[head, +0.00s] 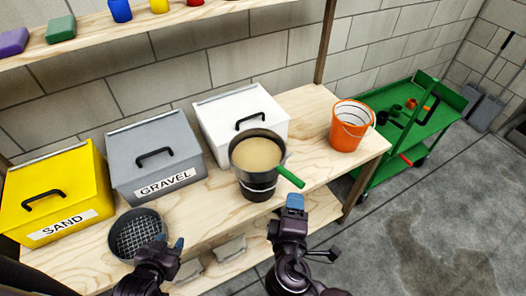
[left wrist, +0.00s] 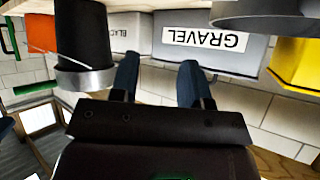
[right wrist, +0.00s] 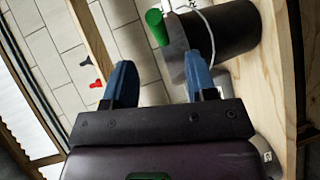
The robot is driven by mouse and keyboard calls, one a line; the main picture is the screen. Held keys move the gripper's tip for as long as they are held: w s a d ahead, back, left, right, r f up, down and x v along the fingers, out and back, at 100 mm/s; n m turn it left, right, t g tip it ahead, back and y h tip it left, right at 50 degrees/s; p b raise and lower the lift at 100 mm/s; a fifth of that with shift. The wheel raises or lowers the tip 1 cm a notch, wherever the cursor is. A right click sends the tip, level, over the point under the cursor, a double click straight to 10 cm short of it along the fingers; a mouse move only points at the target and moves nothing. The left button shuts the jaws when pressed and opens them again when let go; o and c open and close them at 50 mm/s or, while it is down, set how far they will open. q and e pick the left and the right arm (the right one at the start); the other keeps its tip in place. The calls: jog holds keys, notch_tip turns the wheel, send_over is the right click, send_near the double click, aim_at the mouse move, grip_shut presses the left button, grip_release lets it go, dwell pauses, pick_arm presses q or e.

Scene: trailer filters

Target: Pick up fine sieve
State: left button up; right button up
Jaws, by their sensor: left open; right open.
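A round dark grey sieve (head: 138,232) with a visible mesh lies on the bench at the left front. A second round grey vessel (head: 257,153) with a green handle (head: 291,176) sits on a black bucket (head: 258,190) and holds tan material; I cannot tell which is the fine sieve. My left gripper (head: 170,243) is open and empty, beside the mesh sieve's right edge in the head view. The sieve's rim (left wrist: 262,14) shows in the left wrist view. My right gripper (head: 295,202) is open and empty, just in front of the green handle, which also shows in the right wrist view (right wrist: 156,27).
Yellow SAND (head: 50,192), grey GRAVEL (head: 152,155) and white (head: 240,115) bins line the back of the bench. An orange bucket (head: 348,130) stands at its right end. A green cart (head: 418,120) is beyond. A shelf (head: 130,28) hangs above.

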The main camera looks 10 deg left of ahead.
aim_at(297, 184)
jog(key=d+p+x, duration=0.1)
jog(key=x, duration=0.9)
jog(key=shift+w+p, duration=0.3)
jog(key=shift+p, duration=0.1)
jog(key=shift+r, duration=0.1)
jog(key=c, duration=0.9)
grip_shut()
jog(key=shift+r, duration=0.15)
